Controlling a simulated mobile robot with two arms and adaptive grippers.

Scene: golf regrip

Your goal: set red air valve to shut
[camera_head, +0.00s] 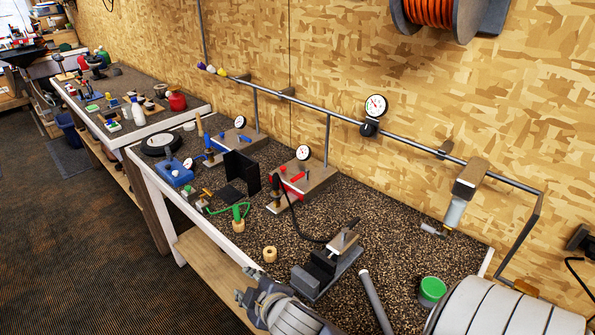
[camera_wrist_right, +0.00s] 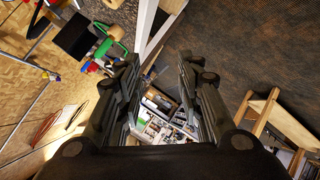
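Red lever-like parts, which look like the red air valve (camera_head: 297,177), sit on a wooden block with a round white gauge (camera_head: 303,152) in the middle of the bench in the head view. They are small there, and I cannot tell the exact lever position. My right gripper (camera_head: 246,297) is low at the bench's front edge in the head view, well apart from the red valve. In the right wrist view my right gripper (camera_wrist_right: 160,98) has its two dark fingers spread with nothing between them. My left gripper is not in view.
A similar block with a blue lever (camera_head: 246,140) stands farther left. A dark clamp-like tool (camera_head: 325,265), a grey tube (camera_head: 375,300), a wooden ring (camera_head: 269,254) and a green-lidded jar (camera_head: 432,290) are on the near bench. A metal pipe (camera_head: 420,147) runs along the wall.

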